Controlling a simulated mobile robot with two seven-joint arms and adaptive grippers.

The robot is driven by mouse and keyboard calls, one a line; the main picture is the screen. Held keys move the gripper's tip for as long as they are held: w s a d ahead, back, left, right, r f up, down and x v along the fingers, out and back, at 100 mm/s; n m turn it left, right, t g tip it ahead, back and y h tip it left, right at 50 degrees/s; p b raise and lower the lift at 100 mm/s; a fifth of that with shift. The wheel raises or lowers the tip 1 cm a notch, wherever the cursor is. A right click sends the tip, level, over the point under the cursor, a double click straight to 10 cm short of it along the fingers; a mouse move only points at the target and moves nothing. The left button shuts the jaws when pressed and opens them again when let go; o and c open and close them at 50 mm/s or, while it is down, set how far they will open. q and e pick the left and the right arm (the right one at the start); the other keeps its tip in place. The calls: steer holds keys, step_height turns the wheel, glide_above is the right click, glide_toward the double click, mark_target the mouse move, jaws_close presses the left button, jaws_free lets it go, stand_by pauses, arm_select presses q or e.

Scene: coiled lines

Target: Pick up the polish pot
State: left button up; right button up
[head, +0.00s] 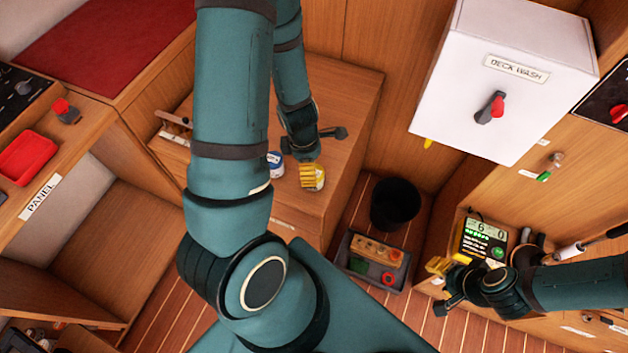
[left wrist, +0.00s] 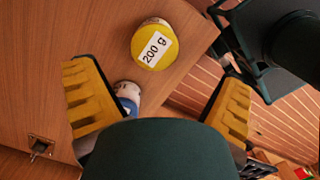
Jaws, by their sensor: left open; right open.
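A yellow-lidded pot with a white "200 g" label (left wrist: 155,45) stands on the wooden counter, and its side shows in the head view (head: 319,179). A smaller white and blue pot (head: 275,164) stands to its left; it is partly hidden in the left wrist view (left wrist: 127,94). I cannot read which one is the polish. My left gripper (head: 322,157) is open over the counter, beside the yellow pot. In the left wrist view the yellow pot lies beyond the spread ridged pads, apart from both. My right gripper (head: 446,284) is open and empty at the right.
The counter's right edge (head: 362,130) is close to the pots. Below it are a black bin (head: 395,203) and a grey tray (head: 342,262) with small items. A rack (head: 175,127) stands at the counter's left. A white deck wash box (head: 510,100) hangs at the right.

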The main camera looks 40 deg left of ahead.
mark_target(319, 171)
arm_select(q)
steer(key=shift+w+d+f+b, duration=0.15)
steer(key=shift+f+b, duration=0.4)
steer(key=shift+f, duration=0.95)
steer(key=f+b, duration=0.1)
steer(key=f, duration=0.1)
steer(key=w+f+b, duration=0.1)
steer(key=f, duration=0.2)
steer(key=shift+c, duration=0.7)
steer(key=c, duration=1.3)
